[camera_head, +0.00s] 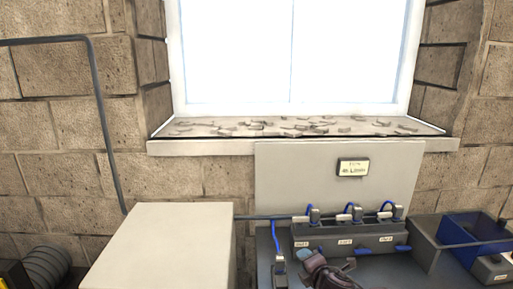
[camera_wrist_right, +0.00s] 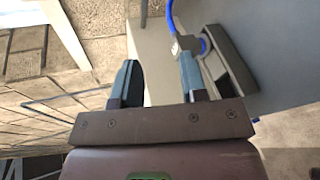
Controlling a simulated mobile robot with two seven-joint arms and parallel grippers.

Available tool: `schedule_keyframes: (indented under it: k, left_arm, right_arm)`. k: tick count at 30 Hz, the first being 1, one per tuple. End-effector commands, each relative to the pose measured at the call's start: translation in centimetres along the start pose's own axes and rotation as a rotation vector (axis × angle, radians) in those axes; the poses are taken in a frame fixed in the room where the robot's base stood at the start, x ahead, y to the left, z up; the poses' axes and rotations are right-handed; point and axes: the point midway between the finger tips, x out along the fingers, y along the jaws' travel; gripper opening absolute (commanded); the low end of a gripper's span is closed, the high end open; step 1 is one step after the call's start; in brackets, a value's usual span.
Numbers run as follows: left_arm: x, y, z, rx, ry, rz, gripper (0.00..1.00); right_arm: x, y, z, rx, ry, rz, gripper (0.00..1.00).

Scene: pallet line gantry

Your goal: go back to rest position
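My right gripper (camera_head: 326,263) shows at the bottom of the head view, in front of a dark grey connector block (camera_head: 350,241). In the right wrist view (camera_wrist_right: 160,82) its two dark fingers stand apart with nothing held between them. A grey connector (camera_wrist_right: 184,44) on a blue cable shows just beyond the right finger; I cannot tell whether they touch. My left gripper is not in the head view.
A pale box (camera_head: 165,250) stands left, a grey bin with a blue part (camera_head: 425,245) right. A labelled panel (camera_head: 290,180) rises behind.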

Motion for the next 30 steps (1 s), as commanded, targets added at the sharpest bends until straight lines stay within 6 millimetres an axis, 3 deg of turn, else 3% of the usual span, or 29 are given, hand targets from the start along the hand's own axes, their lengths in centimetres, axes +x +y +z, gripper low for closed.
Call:
schedule_keyframes:
  k: [3,6,15,23,30]
  left_arm:
    - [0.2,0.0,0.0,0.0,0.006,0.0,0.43]
    - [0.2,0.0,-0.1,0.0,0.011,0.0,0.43]
    - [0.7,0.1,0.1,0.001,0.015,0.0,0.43]
    - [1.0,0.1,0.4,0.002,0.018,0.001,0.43]
    - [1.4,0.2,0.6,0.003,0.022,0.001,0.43]
  right_arm:
    - [-2.7,0.2,-3.2,0.429,0.066,0.03,0.4]
    - [-5.1,-0.3,-4.4,0.74,0.097,0.041,0.4]
    - [-12.4,-4.5,-4.4,1.404,0.077,0.065,0.4]
    - [-19.6,-11.2,-2.8,1.708,-0.065,0.087,0.4]
    - [-27.0,-19.3,-2.6,1.83,-0.273,0.051,0.4]
